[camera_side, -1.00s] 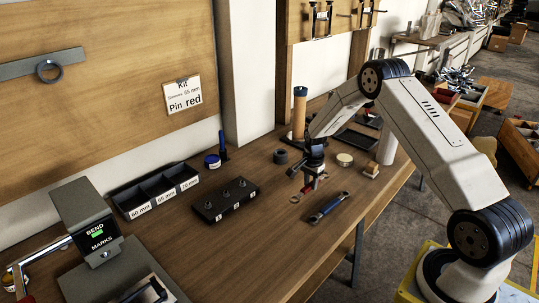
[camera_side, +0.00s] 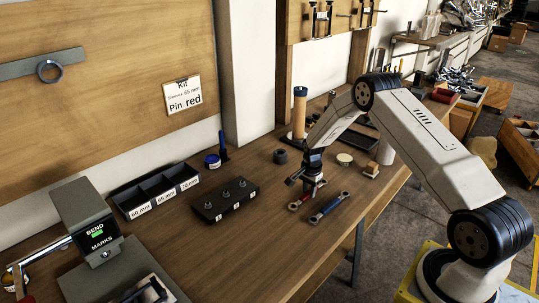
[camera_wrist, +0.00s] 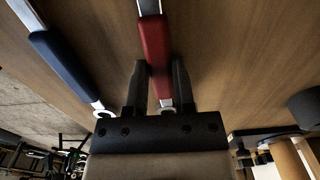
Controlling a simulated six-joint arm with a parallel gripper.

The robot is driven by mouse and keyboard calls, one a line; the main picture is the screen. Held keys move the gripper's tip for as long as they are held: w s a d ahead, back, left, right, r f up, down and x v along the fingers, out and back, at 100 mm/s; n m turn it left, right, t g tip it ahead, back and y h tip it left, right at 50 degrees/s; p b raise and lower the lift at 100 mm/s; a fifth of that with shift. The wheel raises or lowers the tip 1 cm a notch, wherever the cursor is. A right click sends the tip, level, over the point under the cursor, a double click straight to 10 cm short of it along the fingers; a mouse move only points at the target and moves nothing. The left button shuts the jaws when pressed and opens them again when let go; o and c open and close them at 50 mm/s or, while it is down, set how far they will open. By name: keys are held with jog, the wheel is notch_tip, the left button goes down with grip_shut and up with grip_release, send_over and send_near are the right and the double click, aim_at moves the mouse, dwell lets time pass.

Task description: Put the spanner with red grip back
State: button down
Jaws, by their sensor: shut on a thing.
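The spanner with red grip (camera_side: 302,200) lies at or just above the wooden bench, beside and roughly parallel to the spanner with blue grip (camera_side: 329,206). My gripper (camera_side: 309,192) points down over the red grip and hides part of it. In the wrist view the red grip (camera_wrist: 154,45) runs between the two fingers of my gripper (camera_wrist: 159,78), which are shut on it. The spanner's small ring end shows near the gripper body. The blue grip (camera_wrist: 66,65) is to the left there, apart from my fingers.
A black block with several pegs (camera_side: 225,203) stands left of the spanners. Behind it is a black labelled bin (camera_side: 157,192). A dark ring (camera_side: 280,157), a round tin (camera_side: 344,159) and a wooden block (camera_side: 371,170) stand nearby. The bench front is clear.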

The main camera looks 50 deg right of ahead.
aim_at(309, 192)
jog(key=shift+c, duration=2.2)
grip_release()
jog(key=shift+r, duration=0.2)
notch_tip(309, 192, up, 12)
jog(key=shift+a, duration=0.1)
jog(key=s+a+r+n+t, duration=0.1)
jog(key=s+a+r+n, duration=0.3)
jog(key=s+a+n, duration=0.5)
jog(key=s+a+r+n+t, duration=0.1)
jog(key=s+a+r+n, duration=0.3)
jog(key=s+a+n, duration=0.5)
jog(key=shift+s+a+t, duration=0.3)
jog(key=shift+s+a, duration=0.35)
jog(key=shift+a, duration=1.9)
